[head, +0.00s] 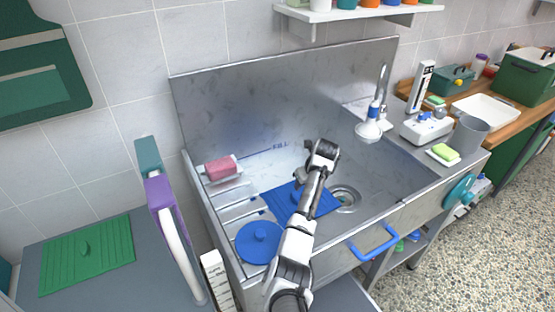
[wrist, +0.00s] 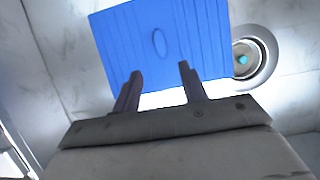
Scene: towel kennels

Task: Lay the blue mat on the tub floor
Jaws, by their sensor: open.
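The blue mat (head: 318,205) lies flat on the floor of the steel tub (head: 395,185), just left of the round drain. It is ribbed, with an oval mark in its middle. In the wrist view the blue mat (wrist: 185,45) fills the upper middle, beyond my fingertips. My gripper (head: 302,178) is over the mat's area in the tub, and my arm hides part of the mat. In the wrist view my gripper (wrist: 161,78) is open, with nothing between its two fingers.
The drain (head: 345,198) is right of the mat. A round blue lid (head: 260,242) is at the tub's front left, and a pink sponge (head: 220,168) sits on a left ledge. A shower head (head: 370,130) hangs at the back right. A green mat (head: 88,255) lies on the left counter.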

